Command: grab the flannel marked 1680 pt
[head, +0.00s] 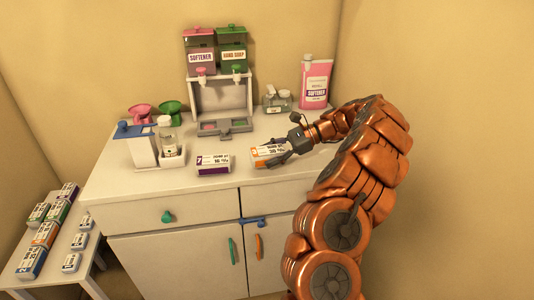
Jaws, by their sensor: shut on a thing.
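My gripper (272,153) is at the front right of the white cabinet top, its fingers around a white pack with an orange end (259,151). It is shut on this pack, and the fingers hide part of it. The pack's print is too small to read surely. A white pack with a purple end (213,163) lies to the left, apart from my gripper. No flannel and no mark of 1680 pt can be made out in the head view.
Two dispensers stand on a rack (221,97) behind. A pink softener bottle (315,82) stands at the back right. Funnels and a blue-topped container (137,146) are at the left. A low side table (52,277) holds several packs. The cabinet top's front left is clear.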

